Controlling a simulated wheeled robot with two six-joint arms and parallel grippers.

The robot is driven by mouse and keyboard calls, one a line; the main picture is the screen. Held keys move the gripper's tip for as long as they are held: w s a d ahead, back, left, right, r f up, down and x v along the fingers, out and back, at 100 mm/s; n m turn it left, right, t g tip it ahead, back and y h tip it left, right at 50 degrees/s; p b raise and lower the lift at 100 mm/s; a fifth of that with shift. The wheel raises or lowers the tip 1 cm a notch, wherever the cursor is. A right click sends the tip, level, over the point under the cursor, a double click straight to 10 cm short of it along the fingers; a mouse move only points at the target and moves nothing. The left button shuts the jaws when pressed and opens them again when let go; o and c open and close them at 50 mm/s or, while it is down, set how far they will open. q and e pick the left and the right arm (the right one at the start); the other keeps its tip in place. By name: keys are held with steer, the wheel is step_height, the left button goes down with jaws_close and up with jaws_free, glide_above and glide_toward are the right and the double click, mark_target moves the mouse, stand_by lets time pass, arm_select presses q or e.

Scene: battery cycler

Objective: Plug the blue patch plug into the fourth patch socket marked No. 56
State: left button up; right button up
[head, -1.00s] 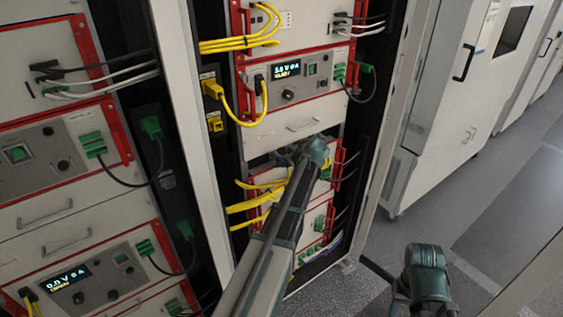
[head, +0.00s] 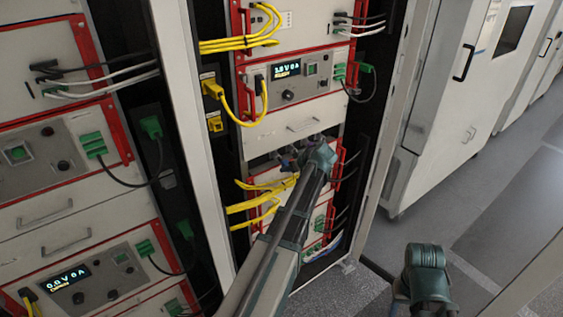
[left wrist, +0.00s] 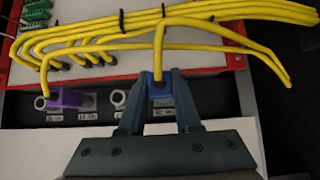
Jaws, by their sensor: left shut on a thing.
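My left gripper (left wrist: 158,98) is shut on the blue patch plug (left wrist: 157,88), which has a yellow cable arching up from it. In the left wrist view the plug is held in front of the dark socket strip (left wrist: 215,107). A purple plug (left wrist: 68,100) sits at the strip's left, with a bare round socket (left wrist: 119,97) between it and my gripper. The labels under the sockets are too blurred to read. Whether the blue plug touches a socket cannot be told. In the head view my left gripper (head: 290,160) reaches into the middle rack; the plug is not clear there.
A bundle of yellow cables (left wrist: 215,14) crosses just above the plugs. Red-edged cycler units stand above and below the gripper, including one with a lit display (head: 286,69). A pale rack post (head: 205,150) stands left of my arm. Open floor (head: 500,190) lies to the right.

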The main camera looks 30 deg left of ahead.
arm_select(q)
steer(key=shift+s+d, duration=0.35)
steer(key=shift+d, duration=0.4)
steer(key=shift+s+d, duration=0.3)
steer(key=shift+d, duration=0.45)
